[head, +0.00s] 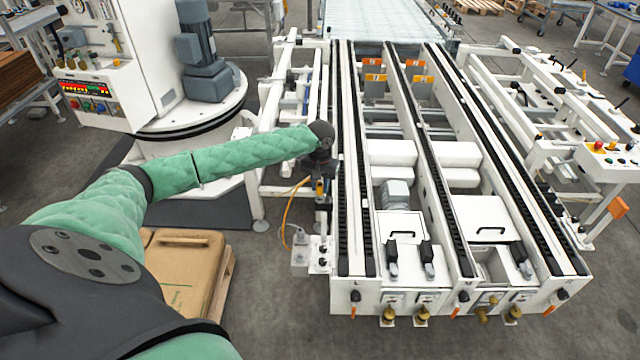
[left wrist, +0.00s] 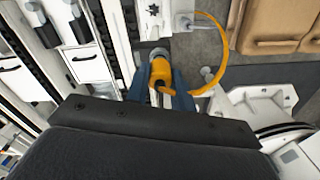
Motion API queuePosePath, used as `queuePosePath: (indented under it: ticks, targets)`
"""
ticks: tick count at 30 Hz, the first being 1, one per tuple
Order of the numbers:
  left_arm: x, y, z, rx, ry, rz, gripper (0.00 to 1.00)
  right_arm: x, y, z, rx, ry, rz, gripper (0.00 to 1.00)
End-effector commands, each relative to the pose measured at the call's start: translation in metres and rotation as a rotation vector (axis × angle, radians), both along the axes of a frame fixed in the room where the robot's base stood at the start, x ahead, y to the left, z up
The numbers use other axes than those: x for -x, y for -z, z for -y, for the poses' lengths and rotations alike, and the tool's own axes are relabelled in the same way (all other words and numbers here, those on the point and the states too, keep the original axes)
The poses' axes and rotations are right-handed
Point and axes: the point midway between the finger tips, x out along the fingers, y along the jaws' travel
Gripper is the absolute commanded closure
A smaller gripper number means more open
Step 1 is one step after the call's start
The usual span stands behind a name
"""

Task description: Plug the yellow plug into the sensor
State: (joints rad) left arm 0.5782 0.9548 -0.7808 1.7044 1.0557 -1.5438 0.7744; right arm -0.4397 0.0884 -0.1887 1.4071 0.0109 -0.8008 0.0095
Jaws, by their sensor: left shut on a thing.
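The yellow plug (left wrist: 171,68) is held between the blue fingers of my left gripper (left wrist: 162,82), which is shut on it. An orange cable (left wrist: 222,62) loops from the plug to a white fixture on the frame. A grey round metal part (left wrist: 158,53), which looks like the sensor, sits right at the plug's far end. I cannot tell whether they touch or are joined. In the head view my left gripper (head: 321,178) is at the left side of the conveyor, with a bit of yellow at its tip and the cable (head: 286,214) hanging beside it. My right gripper is not in view.
The white conveyor frame (head: 343,262) with black chains stands right beside the left gripper. A white round machine base (head: 190,128) and a stack of brown sacks (head: 186,262) lie to the left. Open floor (head: 280,320) is in front.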

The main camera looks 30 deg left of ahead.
Motion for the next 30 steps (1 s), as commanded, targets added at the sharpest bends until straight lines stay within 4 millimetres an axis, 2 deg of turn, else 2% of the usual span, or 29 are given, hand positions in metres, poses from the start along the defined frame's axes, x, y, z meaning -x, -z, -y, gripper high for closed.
queuePosePath:
  ticks: [30]
  targets:
    - [-0.0001, 0.0072, 0.0002, 0.0, 0.0, 0.001, 0.98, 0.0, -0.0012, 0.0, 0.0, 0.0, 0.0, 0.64]
